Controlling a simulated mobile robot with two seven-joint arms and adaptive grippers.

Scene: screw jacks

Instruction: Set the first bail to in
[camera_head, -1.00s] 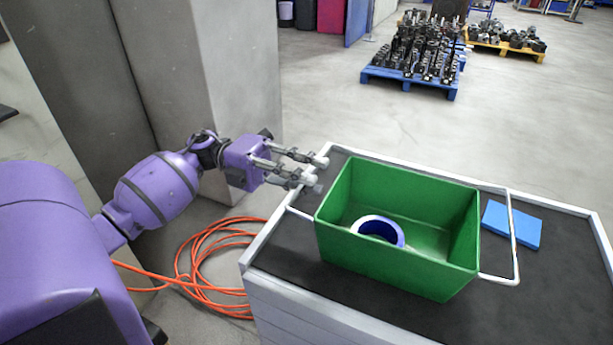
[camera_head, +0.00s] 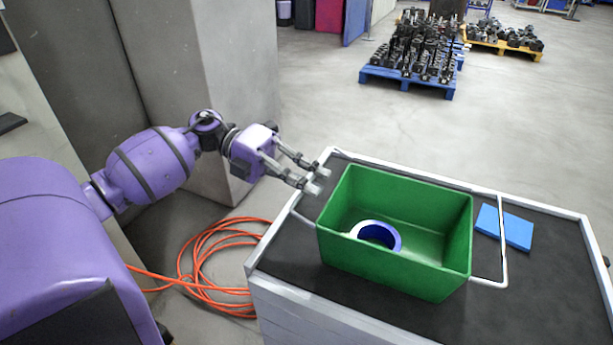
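The green bin (camera_head: 350,252) stands on the dark top of a cart. A white wire bail (camera_head: 503,240) sticks out to the right of the bin, lowered outward over the cart top. Another white bail (camera_head: 302,218) sticks out on the left side, partly hidden behind my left gripper. I cannot tell which of them is the first bail. My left gripper (camera_head: 317,180) is above the cart's left rim, just left of the bin's far left corner. Its fingers are apart with nothing between them. My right gripper is out of view.
A blue and white ring (camera_head: 393,237) lies inside the bin. A blue flat block (camera_head: 517,229) lies on the cart (camera_head: 545,268) beside the right bail. An orange hose (camera_head: 195,262) is coiled on the floor. A grey pillar (camera_head: 240,90) stands behind my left arm.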

